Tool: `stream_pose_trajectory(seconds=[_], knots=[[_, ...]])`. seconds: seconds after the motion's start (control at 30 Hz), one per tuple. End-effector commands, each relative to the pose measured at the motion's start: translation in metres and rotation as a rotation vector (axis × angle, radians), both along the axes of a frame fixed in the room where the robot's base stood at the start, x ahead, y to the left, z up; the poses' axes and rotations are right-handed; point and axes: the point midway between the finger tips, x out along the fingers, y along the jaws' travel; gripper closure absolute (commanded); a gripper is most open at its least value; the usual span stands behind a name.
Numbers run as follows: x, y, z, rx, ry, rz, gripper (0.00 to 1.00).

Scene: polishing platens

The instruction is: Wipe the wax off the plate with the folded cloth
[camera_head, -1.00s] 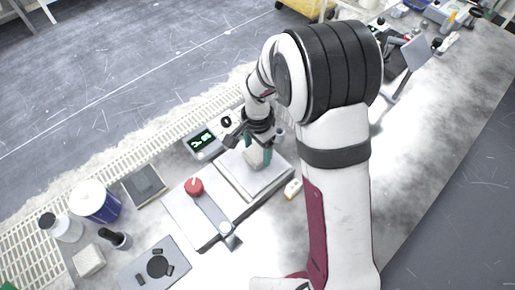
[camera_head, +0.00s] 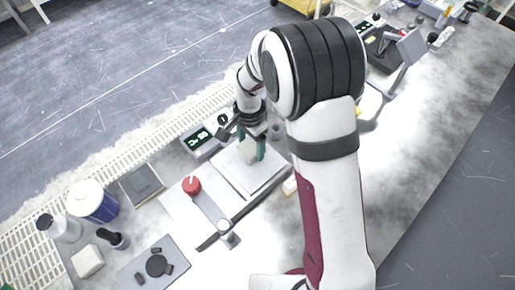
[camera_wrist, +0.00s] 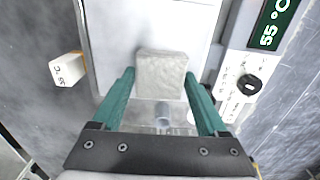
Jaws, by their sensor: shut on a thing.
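My gripper (camera_head: 251,146) has teal fingers and is shut on the folded cloth (camera_head: 248,153), a pale grey pad. In the wrist view, my gripper (camera_wrist: 160,76) has the cloth (camera_wrist: 162,75) between its two fingertips. The cloth is over the flat, light grey plate (camera_head: 262,178), towards its far side. The plate (camera_wrist: 150,22) also shows beyond the cloth in the wrist view. I cannot tell whether the cloth touches the plate. I cannot make out wax on the visible surface; the cloth and fingers hide part of it.
A controller (camera_head: 199,138) with a green-lit display stands behind the plate; it reads 55 °C in the wrist view (camera_wrist: 270,28). A red knob (camera_head: 191,185) is left of the plate. A small labelled white block (camera_wrist: 67,70) lies beside the plate.

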Motion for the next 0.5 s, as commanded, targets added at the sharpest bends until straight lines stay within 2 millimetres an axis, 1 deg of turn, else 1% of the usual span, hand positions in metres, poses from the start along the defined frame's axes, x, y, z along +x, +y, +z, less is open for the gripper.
stream_pose_trajectory(seconds=[0.5], knots=[[-0.034,-0.034,0.0,-0.001,0.004,-0.002,0.9]])
